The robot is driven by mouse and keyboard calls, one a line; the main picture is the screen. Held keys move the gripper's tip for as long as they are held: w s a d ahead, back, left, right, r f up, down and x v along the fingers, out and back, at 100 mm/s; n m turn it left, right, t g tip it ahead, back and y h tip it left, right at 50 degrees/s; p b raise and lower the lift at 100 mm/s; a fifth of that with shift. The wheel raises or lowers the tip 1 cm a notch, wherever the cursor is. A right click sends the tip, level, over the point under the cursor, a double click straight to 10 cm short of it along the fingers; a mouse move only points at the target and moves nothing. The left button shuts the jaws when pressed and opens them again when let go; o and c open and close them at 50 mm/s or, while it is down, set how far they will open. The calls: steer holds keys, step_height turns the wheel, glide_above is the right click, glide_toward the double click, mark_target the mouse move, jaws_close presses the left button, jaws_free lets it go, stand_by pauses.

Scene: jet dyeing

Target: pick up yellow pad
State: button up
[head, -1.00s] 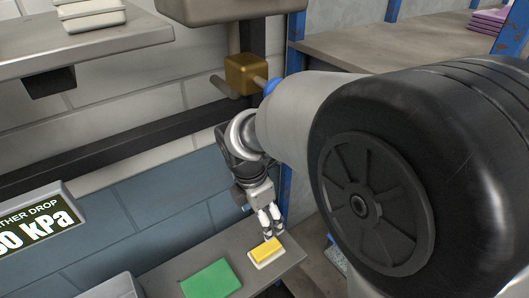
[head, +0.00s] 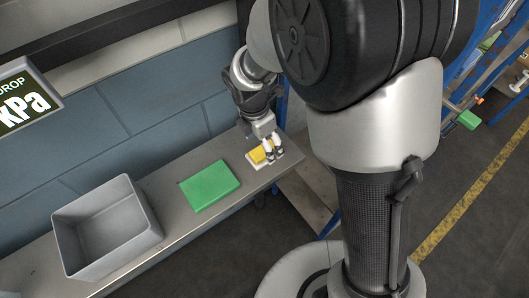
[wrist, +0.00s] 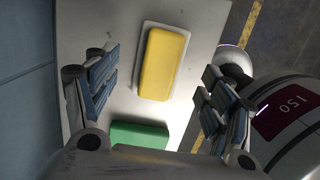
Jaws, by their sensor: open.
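The yellow pad (head: 257,155) lies on a thin white base at the right end of the grey shelf. My gripper (head: 272,150) points down over it and hides its right part in the head view. In the wrist view the whole yellow pad (wrist: 163,64) shows on its white base, lengthwise between the two fingers and mostly toward the top of the picture. My gripper (wrist: 158,84) is open and empty, with one finger on each side and clear space to the pad. I cannot tell the exact height left above it.
A green pad (head: 209,185) lies left of the yellow one; it also shows in the wrist view (wrist: 139,134). A grey open bin (head: 107,225) stands further left on the shelf (head: 165,213). A blue wall (head: 130,130) runs behind. The shelf ends just right of the yellow pad.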

step_height(320, 180, down, 4)
steer(key=shift+w+d+r+b, duration=0.1)
steer(key=shift+d+b, duration=0.05)
steer(key=shift+b, duration=0.55)
steer(key=shift+c, duration=0.4)
steer(key=c, duration=1.1)
